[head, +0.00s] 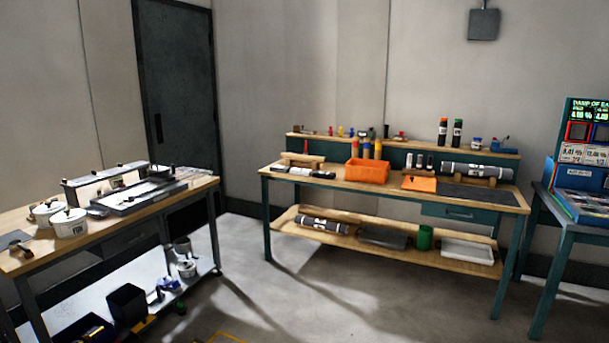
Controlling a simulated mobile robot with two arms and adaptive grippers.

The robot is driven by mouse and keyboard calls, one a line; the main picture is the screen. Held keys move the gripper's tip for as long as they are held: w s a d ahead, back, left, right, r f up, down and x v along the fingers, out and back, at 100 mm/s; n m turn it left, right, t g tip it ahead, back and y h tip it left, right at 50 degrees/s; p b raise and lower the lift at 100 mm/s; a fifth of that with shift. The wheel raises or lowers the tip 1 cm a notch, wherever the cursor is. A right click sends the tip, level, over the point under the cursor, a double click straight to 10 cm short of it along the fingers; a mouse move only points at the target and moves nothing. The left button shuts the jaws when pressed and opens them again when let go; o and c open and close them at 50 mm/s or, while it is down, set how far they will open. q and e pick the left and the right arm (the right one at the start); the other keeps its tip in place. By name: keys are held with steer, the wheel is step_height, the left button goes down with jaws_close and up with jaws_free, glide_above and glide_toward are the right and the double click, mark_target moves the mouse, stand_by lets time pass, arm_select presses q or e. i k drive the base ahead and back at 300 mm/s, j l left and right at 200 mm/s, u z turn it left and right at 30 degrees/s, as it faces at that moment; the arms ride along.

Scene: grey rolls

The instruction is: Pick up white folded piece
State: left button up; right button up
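No gripper of mine shows in the head view. A white flat block-like thing (467,251) lies on the lower shelf of the middle workbench, at the right; it may be a folded piece, but it is too small to be sure. A small white piece (300,171) also lies on the benchtop at the left, beside a dark roll end. Both are across the room.
The middle workbench (343,181) bears an orange bin (367,171), an orange cloth (419,184) and grey rolls (477,170). A left table (204,183) holds white pots (69,222). A blue-framed display (584,150) stands right. The floor (330,300) between is clear.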

mark_target(294, 170)
steer(key=i+j+u, duration=0.15)
steer(key=i+u, duration=0.35)
steer(key=i, duration=1.85)
steer(key=i+j+z, duration=0.15)
steer(key=i+z, duration=0.3)
steer(key=i, duration=0.2)
steer(key=i+j+z, duration=0.45)
steer(key=i, duration=0.15)
steer(key=i+j+z, duration=0.45)
steer(key=i+j, duration=0.05)
steer(key=i, duration=0.05)
